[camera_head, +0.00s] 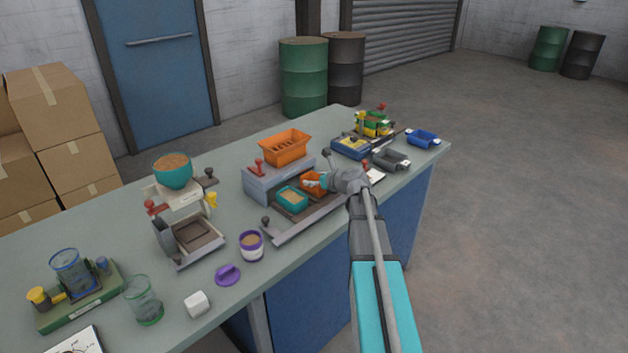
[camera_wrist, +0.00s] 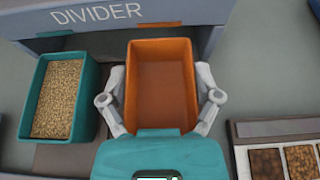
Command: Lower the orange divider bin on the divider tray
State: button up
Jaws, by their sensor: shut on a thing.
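The orange divider bin (camera_wrist: 161,85) is empty and upright in the wrist view. My gripper (camera_wrist: 161,100) is shut on it, one finger against each side wall. In the head view the orange bin (camera_head: 312,181) is partly hidden by my gripper (camera_head: 328,182). It is over or on the right part of the divider tray (camera_head: 289,212), beside a teal bin (camera_head: 292,197) filled with grain. The teal bin also shows in the wrist view (camera_wrist: 62,97). I cannot tell whether the orange bin touches the tray.
A purple-banded cup (camera_head: 251,246) is at the left. A dark grey bin (camera_head: 391,160) and a blue bin (camera_head: 423,139) lie to the right. A sample card (camera_wrist: 280,150) is at the lower right.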

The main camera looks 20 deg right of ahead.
jog(key=shift+f+b, duration=0.4)
dwell(0.8)
jog(key=o, duration=0.9)
jog(key=shift+r, duration=0.15)
jog(key=shift+r+p, duration=3.9)
jog(key=shift+p, duration=0.15)
